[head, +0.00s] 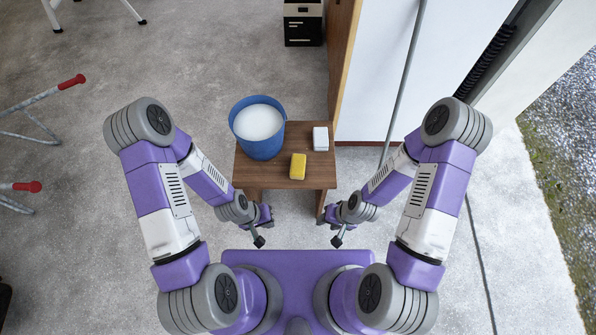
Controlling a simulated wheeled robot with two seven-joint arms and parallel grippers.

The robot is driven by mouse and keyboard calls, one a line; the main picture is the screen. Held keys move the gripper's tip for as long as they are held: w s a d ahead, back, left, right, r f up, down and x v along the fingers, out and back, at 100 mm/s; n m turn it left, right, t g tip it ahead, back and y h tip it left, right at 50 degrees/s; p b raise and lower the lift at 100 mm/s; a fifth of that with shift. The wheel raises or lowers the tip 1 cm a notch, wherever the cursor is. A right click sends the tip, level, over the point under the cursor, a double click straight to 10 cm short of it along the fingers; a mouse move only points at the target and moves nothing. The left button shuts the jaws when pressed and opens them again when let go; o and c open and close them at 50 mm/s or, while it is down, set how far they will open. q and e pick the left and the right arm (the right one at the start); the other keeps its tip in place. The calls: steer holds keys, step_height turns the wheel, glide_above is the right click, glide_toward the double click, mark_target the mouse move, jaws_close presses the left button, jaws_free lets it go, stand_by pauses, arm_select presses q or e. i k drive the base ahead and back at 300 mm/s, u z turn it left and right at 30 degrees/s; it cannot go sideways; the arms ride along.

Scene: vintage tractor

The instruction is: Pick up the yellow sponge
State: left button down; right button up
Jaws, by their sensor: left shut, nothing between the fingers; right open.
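The yellow sponge (298,166) lies on a small brown wooden stool (262,177), close to its front edge and right of the middle. My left gripper (259,241) is in front of the stool, to the left of and nearer to me than the sponge, shut and empty. My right gripper (337,241) is in front of the stool on the right side, nearer to me than the sponge, open and empty. Neither gripper touches the sponge.
A blue bucket (262,148) with white contents stands on the stool, left of the sponge. A white block (320,138) lies at the right. A wooden panel edge (343,60) and white wall (375,85) rise behind right.

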mark_target(297, 169)
steer(key=k, duration=1.25)
steer(key=u, duration=0.65)
steer(key=i, duration=0.7)
steer(key=u, duration=0.6)
steer(key=i, duration=0.85)
steer(key=z, duration=0.85)
steer(key=i, duration=0.5)
steer(key=z, duration=0.55)
